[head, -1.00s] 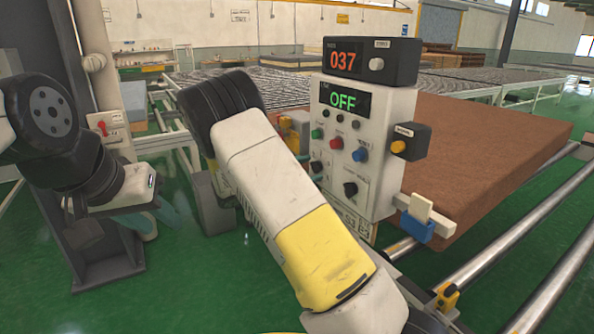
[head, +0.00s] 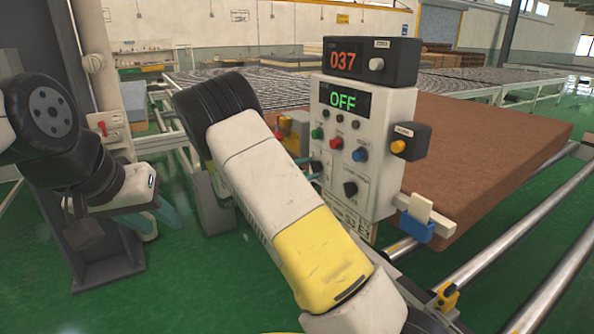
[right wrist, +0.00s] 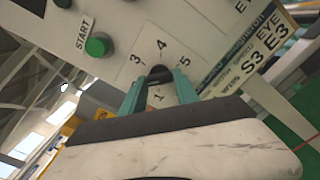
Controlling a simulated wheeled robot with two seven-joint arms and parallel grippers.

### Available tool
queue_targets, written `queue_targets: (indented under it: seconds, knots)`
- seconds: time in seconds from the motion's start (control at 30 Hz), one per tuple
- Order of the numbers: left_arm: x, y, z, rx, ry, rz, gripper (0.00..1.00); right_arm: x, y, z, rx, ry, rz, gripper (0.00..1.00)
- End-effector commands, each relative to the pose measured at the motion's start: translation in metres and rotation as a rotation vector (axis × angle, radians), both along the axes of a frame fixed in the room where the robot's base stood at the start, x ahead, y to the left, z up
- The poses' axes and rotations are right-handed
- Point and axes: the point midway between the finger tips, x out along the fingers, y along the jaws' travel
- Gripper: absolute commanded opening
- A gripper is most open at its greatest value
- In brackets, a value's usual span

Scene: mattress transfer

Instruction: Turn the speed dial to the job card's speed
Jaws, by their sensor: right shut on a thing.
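The white control box (head: 385,150) stands in the middle of the head view. My right gripper (right wrist: 158,92) is shut on the dial, a teal finger on each side. The dial's pointer cannot be made out. A card printed "S3" and "E3" (right wrist: 264,52) is beside the dial; it hangs under the box in the head view (head: 357,227). My left gripper (head: 158,215) is open and empty at the left, away from the box.
A green START button (right wrist: 98,44) is close to the dial. A black knob (head: 350,189), red button (head: 336,143) and blue button (head: 360,154) share the panel. Displays read 037 (head: 343,62) and OFF (head: 342,101). A brown mattress (head: 490,150) lies behind.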

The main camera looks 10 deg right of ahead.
Motion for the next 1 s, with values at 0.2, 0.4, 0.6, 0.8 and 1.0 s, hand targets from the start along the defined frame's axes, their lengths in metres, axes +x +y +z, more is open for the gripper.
queue_targets:
  seconds: [0.2, 0.4, 0.6, 0.8, 1.0]
  knots:
    - [0.0000, 0.0000, 0.0000, 0.000, 0.000, 0.000, 0.36, -0.0001, 0.0011, -0.0006, 0.069, -0.191, 0.001, 0.00]
    - [0.0000, 0.0000, 0.0000, 0.000, 0.000, 0.000, 0.36, -0.0001, 0.0011, -0.0003, 0.134, -0.367, 0.001, 0.00]
    - [0.0000, 0.0000, 0.0000, 0.000, 0.000, 0.000, 0.36, 0.0001, 0.0012, -0.0004, 0.192, -0.524, 0.002, 0.00]
    - [0.0000, 0.0000, 0.0000, 0.000, 0.000, 0.000, 0.36, -0.0001, 0.0013, -0.0002, 0.235, -0.642, 0.002, 0.00]
    - [0.0000, 0.0000, 0.0000, 0.000, 0.000, 0.000, 0.36, -0.0001, 0.0016, -0.0006, 0.262, -0.715, 0.001, 0.00]
